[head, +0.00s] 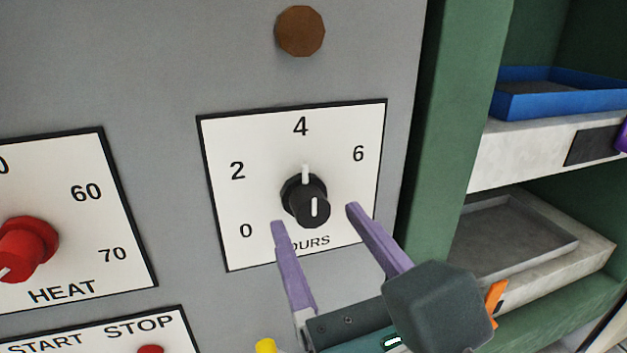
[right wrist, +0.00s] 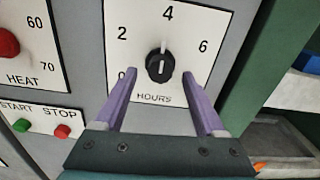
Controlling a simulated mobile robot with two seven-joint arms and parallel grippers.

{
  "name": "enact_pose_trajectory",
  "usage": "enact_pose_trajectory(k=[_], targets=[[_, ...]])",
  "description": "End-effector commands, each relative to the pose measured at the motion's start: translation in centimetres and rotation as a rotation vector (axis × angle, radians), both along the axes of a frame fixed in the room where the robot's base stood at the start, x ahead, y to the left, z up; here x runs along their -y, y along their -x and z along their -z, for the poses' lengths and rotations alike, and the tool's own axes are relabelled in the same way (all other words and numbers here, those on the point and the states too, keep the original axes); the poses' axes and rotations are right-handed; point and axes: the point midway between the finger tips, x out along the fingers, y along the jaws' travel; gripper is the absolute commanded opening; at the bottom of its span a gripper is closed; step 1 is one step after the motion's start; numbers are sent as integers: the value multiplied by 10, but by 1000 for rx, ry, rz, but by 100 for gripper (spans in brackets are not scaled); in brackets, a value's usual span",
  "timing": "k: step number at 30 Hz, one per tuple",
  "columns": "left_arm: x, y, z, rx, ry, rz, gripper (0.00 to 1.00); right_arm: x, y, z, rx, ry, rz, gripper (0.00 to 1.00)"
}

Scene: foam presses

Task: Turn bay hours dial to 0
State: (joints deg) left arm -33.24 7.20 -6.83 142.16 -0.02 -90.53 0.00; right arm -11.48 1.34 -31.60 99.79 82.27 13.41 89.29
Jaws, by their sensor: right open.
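The hours dial (head: 306,200) is a black knob on a white plate (head: 222,190) marked 0, 2, 4 and 6. Its white pointer line is up, at 4. It also shows in the right wrist view (right wrist: 160,66), again with the line at 4. My right gripper (head: 314,216) is open, its two purple fingers apart below the knob, one toward each side. In the right wrist view the fingers (right wrist: 159,82) point up toward the plate with the knob between and beyond their tips. I cannot see either finger touching the knob. My left gripper is not in view.
A red heat dial (head: 28,245) is on a plate to the left. Start and stop buttons are below, the stop one red (right wrist: 62,131). A brown round lamp (head: 299,31) is above. A green shelf unit at the right holds a blue tray (head: 560,104) and a grey tray (head: 515,238).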

Motion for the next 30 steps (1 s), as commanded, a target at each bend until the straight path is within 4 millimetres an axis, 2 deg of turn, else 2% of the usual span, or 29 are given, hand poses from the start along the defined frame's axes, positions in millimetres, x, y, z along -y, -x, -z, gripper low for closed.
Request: enact_pose_trajectory(k=[1, 6, 17, 30], targets=[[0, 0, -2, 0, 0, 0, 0, -3, -9, -2, 3, -1, 0, 72], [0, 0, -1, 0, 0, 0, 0, -9, -27, 0, 1, 0, 0, 72], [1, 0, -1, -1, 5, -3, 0, -11, -33, 0, 0, 1, -1, 72], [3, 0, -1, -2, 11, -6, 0, -11, -32, 0, 1, 2, -1, 23]])
